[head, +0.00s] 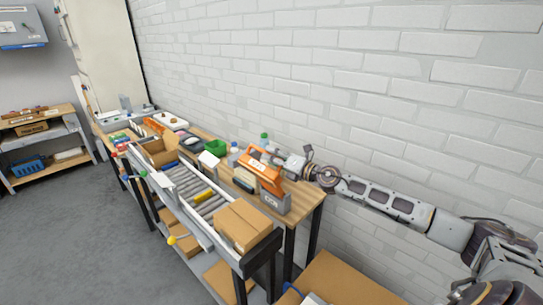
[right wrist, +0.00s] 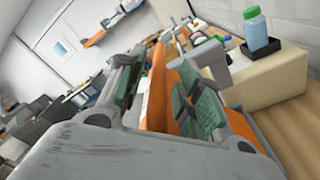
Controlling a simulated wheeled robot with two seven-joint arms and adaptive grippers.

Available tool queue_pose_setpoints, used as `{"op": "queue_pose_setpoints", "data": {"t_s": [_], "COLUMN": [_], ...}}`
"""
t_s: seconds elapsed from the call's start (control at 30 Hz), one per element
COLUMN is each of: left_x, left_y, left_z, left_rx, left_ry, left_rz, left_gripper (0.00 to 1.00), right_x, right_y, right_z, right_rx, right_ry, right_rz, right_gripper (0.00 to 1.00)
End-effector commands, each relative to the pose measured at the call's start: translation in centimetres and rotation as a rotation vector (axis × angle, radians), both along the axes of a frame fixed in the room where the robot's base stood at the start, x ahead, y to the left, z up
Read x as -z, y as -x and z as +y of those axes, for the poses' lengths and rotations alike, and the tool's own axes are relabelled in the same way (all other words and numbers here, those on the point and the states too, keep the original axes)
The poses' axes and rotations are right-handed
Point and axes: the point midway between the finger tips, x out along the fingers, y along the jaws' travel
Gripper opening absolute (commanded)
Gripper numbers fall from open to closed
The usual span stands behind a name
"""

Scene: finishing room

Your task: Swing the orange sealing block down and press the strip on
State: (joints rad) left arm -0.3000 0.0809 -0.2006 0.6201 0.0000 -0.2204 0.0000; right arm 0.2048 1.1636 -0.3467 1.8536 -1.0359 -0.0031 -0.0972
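The orange sealing block (head: 264,159) belongs to a device with a grey labelled base (head: 279,203) near the right end of the wooden bench; it looks raised and tilted. My right gripper (head: 284,160) comes in from the right and is at the block's upper right side. In the right wrist view its fingers, with green pads, stand apart, with an orange part (right wrist: 158,88) between them. I see no clear grip on it. The strip cannot be made out. My left gripper is in neither view.
A roller conveyor (head: 205,200) with a cardboard box (head: 243,226) runs in front of the bench. A green bowl (head: 217,147) and small bottles stand behind the device. The white brick wall (head: 330,80) is close behind. A bottle with a green cap (right wrist: 255,30) stands beyond my gripper.

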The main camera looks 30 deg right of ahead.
Motion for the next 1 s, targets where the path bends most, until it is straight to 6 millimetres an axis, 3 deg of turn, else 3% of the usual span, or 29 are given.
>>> {"op": "queue_pose_setpoints", "data": {"t_s": [0.6,0.9,1.0], "left_x": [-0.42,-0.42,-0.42], "left_y": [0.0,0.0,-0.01], "left_z": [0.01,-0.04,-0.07], "left_rx": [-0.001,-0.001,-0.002], "left_ry": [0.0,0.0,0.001], "left_rz": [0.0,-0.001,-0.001], "left_gripper": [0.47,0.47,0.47], "right_x": [-0.01,-0.02,-0.01], "right_y": [-0.63,-0.62,-0.63], "right_z": [0.4,0.4,0.4], "right_rx": [-0.002,-0.002,-0.002], "right_ry": [0.0,0.0,0.001], "right_rz": [0.001,0.001,0.0], "right_gripper": [0.35,0.0,0.0]}}
